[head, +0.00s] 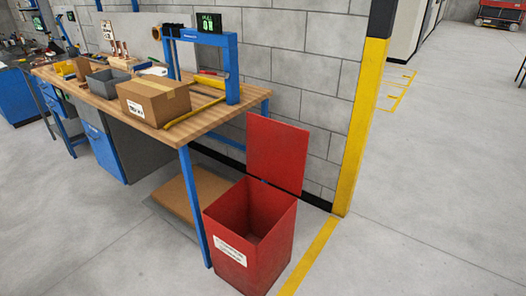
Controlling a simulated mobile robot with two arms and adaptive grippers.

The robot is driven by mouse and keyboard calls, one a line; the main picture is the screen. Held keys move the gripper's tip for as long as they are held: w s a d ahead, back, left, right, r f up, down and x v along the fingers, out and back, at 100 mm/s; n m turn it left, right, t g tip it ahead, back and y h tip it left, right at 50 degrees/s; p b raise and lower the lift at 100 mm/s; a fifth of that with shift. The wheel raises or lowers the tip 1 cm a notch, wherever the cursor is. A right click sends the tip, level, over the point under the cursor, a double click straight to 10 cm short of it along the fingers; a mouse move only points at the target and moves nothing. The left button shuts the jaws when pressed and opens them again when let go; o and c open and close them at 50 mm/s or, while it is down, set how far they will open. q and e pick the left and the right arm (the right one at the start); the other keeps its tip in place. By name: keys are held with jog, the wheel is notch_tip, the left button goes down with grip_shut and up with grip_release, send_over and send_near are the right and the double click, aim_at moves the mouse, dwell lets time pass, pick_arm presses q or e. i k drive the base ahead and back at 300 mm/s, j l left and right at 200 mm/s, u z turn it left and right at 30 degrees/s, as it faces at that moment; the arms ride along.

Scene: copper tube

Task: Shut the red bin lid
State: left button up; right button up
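The red bin (235,265) stands on the floor at the right end of the workbench, with a white label on its front. Its red lid (277,152) is open and stands nearly upright at the back of the bin. The inside of the bin looks empty, though its bottom is only partly visible. Neither of my grippers shows in the head view.
The wooden-topped workbench (120,112) with blue legs is left of the bin and carries a cardboard box (150,105) and a grey tray (105,82). A yellow post (362,125) stands behind on the right. The floor (415,230) at right is clear.

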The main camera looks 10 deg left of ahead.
aim_at(276, 150)
jog(key=i+l+u, duration=0.1)
jog(key=u, duration=0.35)
jog(key=i+l+u, duration=0.1)
jog(key=u, duration=0.35)
jog(key=i+l+u, duration=0.1)
jog(key=u, duration=0.3)
jog(key=l+u, duration=0.3)
jog(key=u, duration=0.15)
jog(key=i+l+u, duration=0.1)
jog(key=l+u, duration=0.25)
jog(key=l, duration=0.65)
jog(key=l+u, duration=0.3)
jog(key=l, duration=0.7)
jog(key=k+l+u, duration=0.1)
jog(key=l+u, duration=0.25)
jog(key=l, duration=0.65)
